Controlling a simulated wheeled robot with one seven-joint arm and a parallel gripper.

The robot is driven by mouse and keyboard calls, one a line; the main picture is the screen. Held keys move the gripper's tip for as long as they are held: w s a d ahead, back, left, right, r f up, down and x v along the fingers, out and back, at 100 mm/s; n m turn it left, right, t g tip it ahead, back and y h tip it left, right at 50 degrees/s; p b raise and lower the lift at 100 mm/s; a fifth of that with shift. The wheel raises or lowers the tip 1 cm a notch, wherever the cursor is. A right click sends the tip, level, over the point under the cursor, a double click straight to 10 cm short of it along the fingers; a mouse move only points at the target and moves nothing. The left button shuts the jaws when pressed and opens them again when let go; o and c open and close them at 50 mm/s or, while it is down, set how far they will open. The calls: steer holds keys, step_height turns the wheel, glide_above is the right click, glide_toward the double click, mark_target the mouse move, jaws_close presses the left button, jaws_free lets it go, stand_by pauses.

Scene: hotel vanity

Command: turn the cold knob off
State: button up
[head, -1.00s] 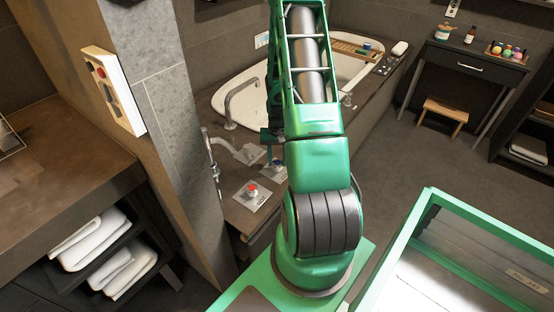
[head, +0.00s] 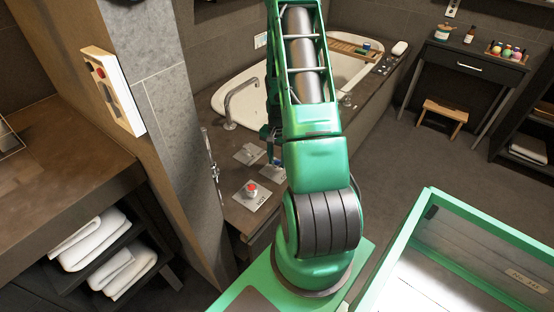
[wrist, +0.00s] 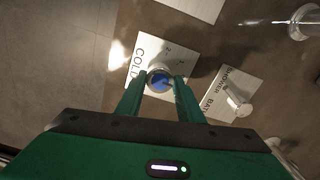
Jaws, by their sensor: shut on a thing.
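The cold knob (wrist: 160,82) is a round knob with a blue top and a pale rim, on a white plate (wrist: 139,93) marked COLD. In the wrist view my gripper (wrist: 159,80) has one finger on each side of it and is shut on it. In the head view the blue knob (head: 278,164) is small and partly hidden by my arm. My gripper (head: 270,137) shows there only in part, beside the arm, with its fingertips hard to make out.
A red knob (head: 251,188) on its own plate is nearer the front of the ledge. The SHOWER/BATH lever (wrist: 238,101) stands close to my right finger. The bath spout (head: 240,97) and tub lie behind. A tiled wall (head: 178,120) stands left.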

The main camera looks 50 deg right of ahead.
mark_target(276, 162)
steer(key=shift+w+a, duration=0.2)
steer(key=o, duration=1.1)
steer(key=shift+s+d, duration=0.1)
steer(key=shift+r, duration=0.15)
step_height(276, 162, up, 10)
steer(key=shift+r, duration=0.2)
